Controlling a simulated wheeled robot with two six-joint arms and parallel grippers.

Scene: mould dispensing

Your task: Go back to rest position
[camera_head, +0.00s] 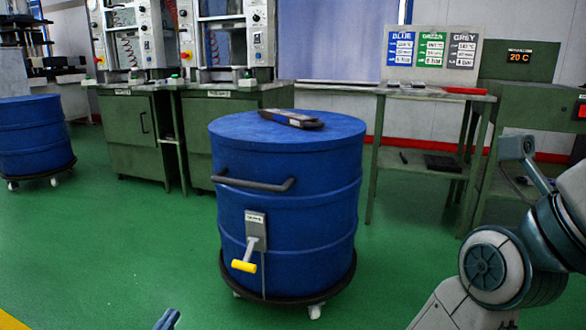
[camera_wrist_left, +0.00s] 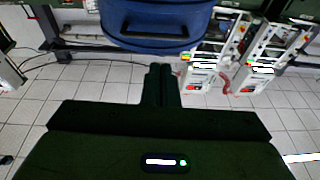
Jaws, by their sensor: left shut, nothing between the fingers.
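My left gripper (camera_head: 168,318) shows only as a small blue-grey tip at the bottom edge of the head view, left of centre. In the left wrist view, its two dark fingers (camera_wrist_left: 160,72) are pressed together with nothing between them. They point toward a blue drum with a black handle at the top of that view and appear apart from it. My right arm shows at the right of the head view, bent, with its grey-blue joints and links visible. I do not see my right gripper's fingers.
A blue drum (camera_head: 285,220) on casters stands in front, with a yellow-handled valve (camera_head: 244,266) and a dark handheld device (camera_head: 291,118) on top. Another drum (camera_head: 34,140) is far left. Green cabinets (camera_head: 137,135) and a workbench (camera_head: 400,92) line the back. Green floor is clear around the drum.

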